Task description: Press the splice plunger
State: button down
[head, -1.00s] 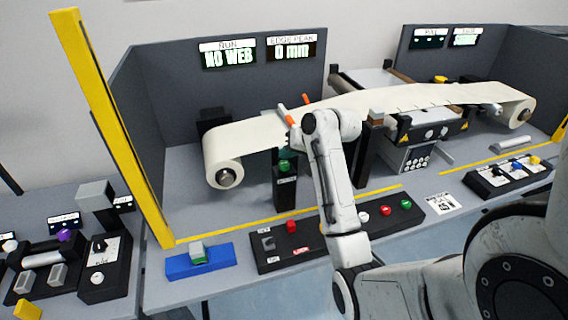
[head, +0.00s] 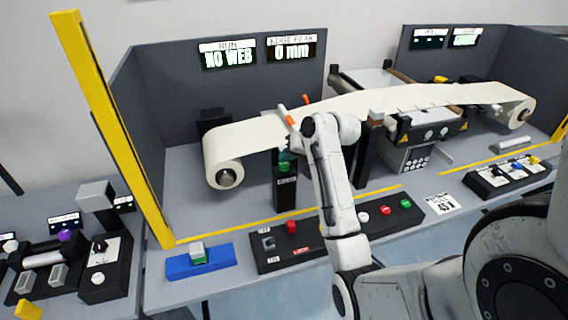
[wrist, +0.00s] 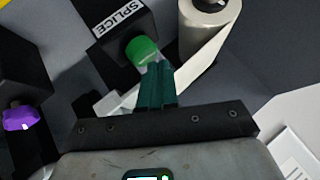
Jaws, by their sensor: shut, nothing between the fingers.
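The splice plunger is a round green cap (wrist: 142,49) on a black block with a white SPLICE label (wrist: 119,17) in the wrist view. My gripper (wrist: 154,68) is shut and empty. Its dark green fingers point at the cap, with their tips at its near edge in the wrist view. I cannot tell whether they touch it. In the head view my arm and the web hide most of the fingers.
A pale web (head: 400,98) runs above the bench from a roll (head: 224,172) at the left. A black button panel (head: 275,262) and a blue tray (head: 178,268) lie at the front. A yellow post (head: 115,135) stands left. The wrist view shows a purple knob (wrist: 21,119) at left.

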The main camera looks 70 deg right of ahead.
aim_at(287, 164)
jog(key=shift+f, duration=0.85)
dwell(0.9)
dwell(0.3)
jog(key=shift+r+p, duration=1.1)
jog(key=shift+r, duration=0.15)
notch_tip(287, 164, up, 3)
jog(key=p, duration=0.3)
jog(key=shift+r+p, duration=0.3)
jog(key=shift+r, duration=0.7)
